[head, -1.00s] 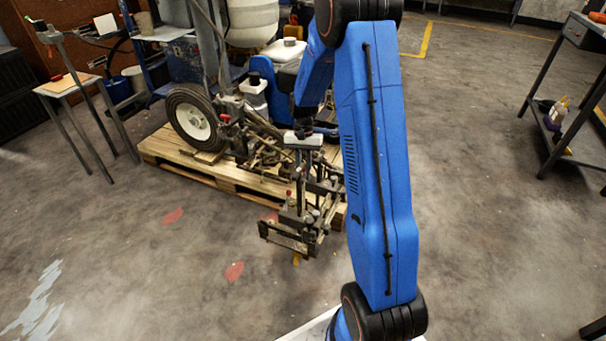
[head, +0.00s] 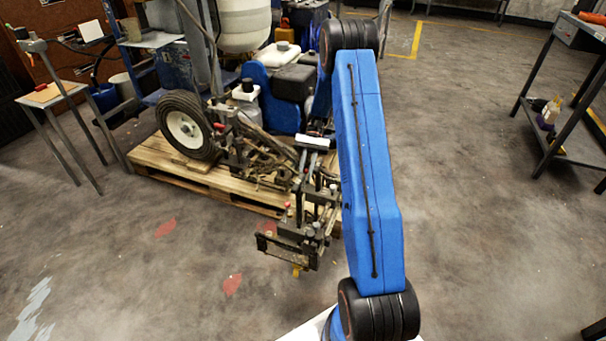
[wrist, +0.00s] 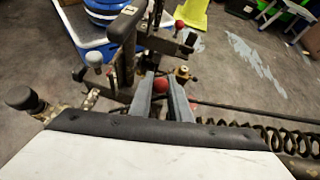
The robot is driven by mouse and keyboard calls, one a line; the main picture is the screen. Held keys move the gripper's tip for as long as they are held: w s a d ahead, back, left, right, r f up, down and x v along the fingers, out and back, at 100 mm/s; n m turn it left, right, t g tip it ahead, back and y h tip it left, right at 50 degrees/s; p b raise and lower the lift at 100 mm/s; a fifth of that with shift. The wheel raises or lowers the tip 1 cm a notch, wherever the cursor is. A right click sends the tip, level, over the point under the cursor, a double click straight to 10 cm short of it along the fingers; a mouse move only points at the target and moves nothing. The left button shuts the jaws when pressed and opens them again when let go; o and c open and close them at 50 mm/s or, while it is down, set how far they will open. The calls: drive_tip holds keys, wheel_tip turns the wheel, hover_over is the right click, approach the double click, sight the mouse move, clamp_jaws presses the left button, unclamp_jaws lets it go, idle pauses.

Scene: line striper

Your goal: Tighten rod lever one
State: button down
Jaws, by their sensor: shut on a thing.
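The line striper (head: 262,160) stands on a wooden pallet, its metal frame reaching toward me. My gripper (wrist: 162,92) shows in the wrist view with its two grey fingers on either side of a red ball knob (wrist: 160,84). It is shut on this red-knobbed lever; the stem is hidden. A second red knob (wrist: 179,25) stands farther off on the frame. In the head view the white part of my gripper is above the frame, and its fingertips cannot be made out. I cannot tell which knob belongs to rod lever one.
A coil spring (wrist: 285,142) and a thin rod lie right of my fingers. A dark round knob (wrist: 22,98) is at left. The pallet (head: 200,182) fills the left middle. A workbench (head: 570,100) stands at right; the floor between is clear.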

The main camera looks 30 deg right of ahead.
drive_tip(key=shift+w+d, duration=0.1)
idle(0.3)
drive_tip(key=c, duration=1.9)
unclamp_jaws()
drive_tip(key=shift+o, duration=0.2)
